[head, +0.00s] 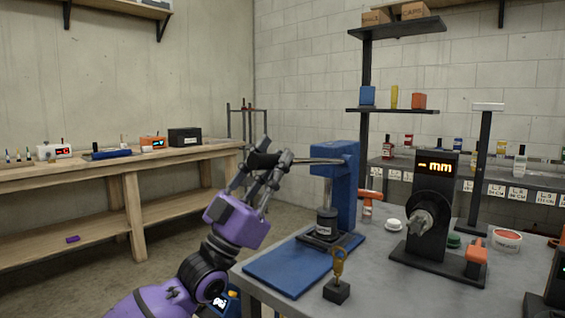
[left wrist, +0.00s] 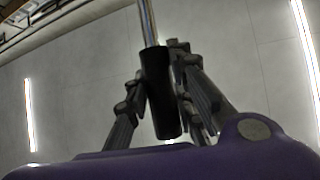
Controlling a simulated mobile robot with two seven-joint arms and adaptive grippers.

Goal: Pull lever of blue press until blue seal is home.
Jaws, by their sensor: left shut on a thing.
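The blue press (head: 345,185) stands on the grey workbench. Its metal lever (head: 318,161) reaches left, about level, and ends in a black grip (head: 262,160). My left gripper (head: 265,167) is shut on this grip. In the left wrist view the black grip (left wrist: 161,95) sits between the fingers of my left gripper (left wrist: 165,100), with the metal rod above it. Under the press ram is a dark round part (head: 326,222) on the press base. I cannot make out the blue seal. My right gripper is not in view.
A blue mat (head: 290,266) lies in front of the press. A small black block with a brass key-like piece (head: 338,268) stands near the front edge. A wooden bench (head: 130,168) runs along the left wall.

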